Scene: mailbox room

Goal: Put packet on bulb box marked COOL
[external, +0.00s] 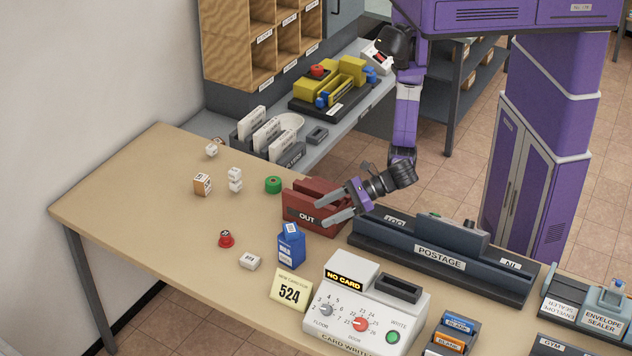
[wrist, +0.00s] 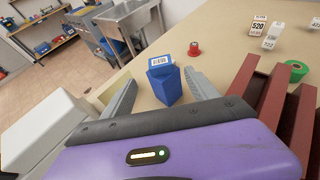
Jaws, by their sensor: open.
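My gripper (external: 322,212) is open and empty in the external view, its fingers pointing left above the table by the red OUT holder (external: 302,215). A blue box (external: 291,250) with a white-labelled blue top piece (external: 291,230) stands in front of the holder. In the wrist view the blue box (wrist: 166,88) shows beyond and between my open fingertips (wrist: 160,80), apart from them. I cannot tell whether its top piece is a separate packet. The word COOL is not readable on any box. A white piece (external: 249,261) lies left of the blue box.
An orange-and-white box (external: 202,184), stacked white boxes (external: 235,180), a green roll (external: 273,185) and a red knobbed piece (external: 225,239) stand on the table. The card writer (external: 365,300) and POSTAGE unit (external: 440,258) are to the right. The table's left part is mostly clear.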

